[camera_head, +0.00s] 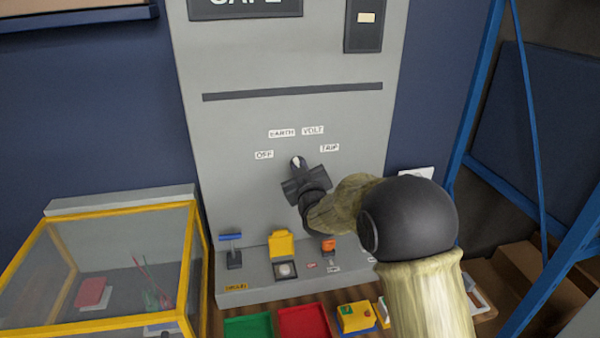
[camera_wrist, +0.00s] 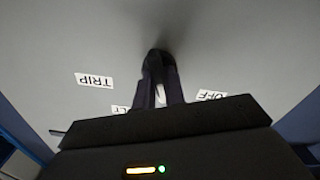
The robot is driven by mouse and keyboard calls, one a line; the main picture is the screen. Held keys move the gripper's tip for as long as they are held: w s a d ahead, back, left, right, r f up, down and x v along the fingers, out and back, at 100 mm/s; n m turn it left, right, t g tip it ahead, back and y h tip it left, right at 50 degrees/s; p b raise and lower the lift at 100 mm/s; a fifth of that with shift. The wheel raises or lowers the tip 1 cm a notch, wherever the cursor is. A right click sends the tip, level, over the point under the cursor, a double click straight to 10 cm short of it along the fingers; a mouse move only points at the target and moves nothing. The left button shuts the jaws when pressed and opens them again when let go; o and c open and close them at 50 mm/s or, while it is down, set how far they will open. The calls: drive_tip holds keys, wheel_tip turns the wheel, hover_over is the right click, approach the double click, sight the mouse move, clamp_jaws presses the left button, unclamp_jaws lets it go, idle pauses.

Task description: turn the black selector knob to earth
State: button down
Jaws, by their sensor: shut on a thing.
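The black selector knob (camera_head: 297,160) is on the grey panel, below the labels OFF (camera_head: 264,155), EARTH (camera_head: 281,133), VOLT (camera_head: 313,130) and TRIP (camera_head: 330,148). Its white mark points up, towards the EARTH and VOLT side; I cannot tell whether it lines up exactly with EARTH. My gripper (camera_head: 305,183) is shut on the knob from the front and hides its lower part. In the wrist view, which is upside down, the knob (camera_wrist: 160,66) is between my dark fingers. There TRIP (camera_wrist: 94,80) and OFF (camera_wrist: 211,95) show, VOLT is partly covered and EARTH is hidden.
Below the knob, a grey ledge (camera_head: 260,296) carries a blue-handled lever (camera_head: 231,238), a yellow flap cover (camera_head: 282,244) and an orange-topped switch (camera_head: 328,245). A yellow-framed clear case (camera_head: 120,211) stands left. Green (camera_head: 247,327) and red (camera_head: 303,322) trays lie in front. Blue metal framing (camera_head: 548,268) rises at right.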

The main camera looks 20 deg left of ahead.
drive_tip(key=c, duration=1.5)
unclamp_jaws()
drive_tip(key=shift+o, duration=0.2)
drive_tip(key=shift+s, duration=0.1)
drive_tip(key=b+v, duration=0.4)
drive_tip(key=v, duration=1.3)
drive_tip(key=shift+d+b, duration=0.2)
drive_tip(key=shift+b, duration=0.15)
drive_tip(key=shift+f, duration=0.1)
